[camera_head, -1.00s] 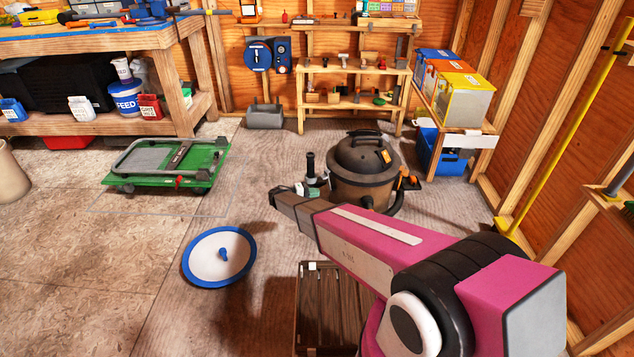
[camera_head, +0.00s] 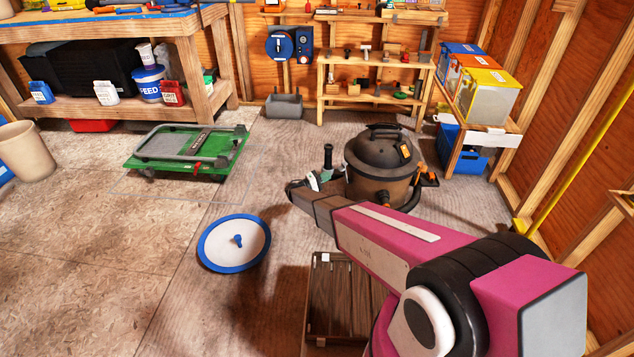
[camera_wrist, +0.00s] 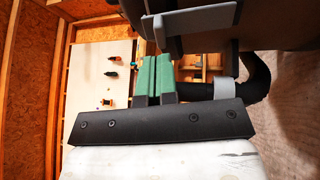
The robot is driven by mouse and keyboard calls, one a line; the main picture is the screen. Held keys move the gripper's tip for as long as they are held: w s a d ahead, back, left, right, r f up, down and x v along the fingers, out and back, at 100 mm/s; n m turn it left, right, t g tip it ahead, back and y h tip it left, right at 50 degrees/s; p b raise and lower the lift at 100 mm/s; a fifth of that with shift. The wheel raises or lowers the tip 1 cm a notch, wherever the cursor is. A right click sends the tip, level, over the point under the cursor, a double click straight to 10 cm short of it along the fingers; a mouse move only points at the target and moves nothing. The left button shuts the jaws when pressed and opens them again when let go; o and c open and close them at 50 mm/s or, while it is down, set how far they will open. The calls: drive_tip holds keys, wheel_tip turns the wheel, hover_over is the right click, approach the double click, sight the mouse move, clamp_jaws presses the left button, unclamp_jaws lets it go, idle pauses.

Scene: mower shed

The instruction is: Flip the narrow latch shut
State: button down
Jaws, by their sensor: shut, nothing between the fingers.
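The dark brown shop vacuum (camera_head: 376,170) with a black domed lid stands on the floor at mid-distance. In the wrist view a pale grey bar (camera_wrist: 192,20) and a narrow grey piece (camera_wrist: 223,95) show against dark surfaces; I cannot tell which, if either, is the narrow latch. My gripper (camera_head: 318,181) is just left of the vacuum, partly hidden by my arm. In the wrist view its green finger pads (camera_wrist: 156,75) are together, with nothing between them. They are close beside the dark surfaces; contact cannot be told.
A black hose (camera_wrist: 257,80) curves at the right in the wrist view. A blue-rimmed white dish (camera_head: 234,243) and a green platform cart (camera_head: 190,152) are on the floor at left. A wooden crate (camera_head: 318,300) is below my arm. Floor between cart and vacuum is mostly clear.

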sight(343, 166)
drive_tip(key=shift+x, duration=2.15)
drive_tip(key=shift+d+r+g, duration=0.15)
drive_tip(key=shift+g, duration=0.15)
drive_tip(key=shift+w+d+r+y, duration=0.2)
drive_tip(key=shift+d+r+y, duration=0.2)
drive_tip(key=shift+w+d+r, duration=0.25)
drive_tip(key=shift+w+d, duration=0.05)
drive_tip(key=shift+d, duration=0.15)
drive_tip(key=shift+a, duration=0.1)
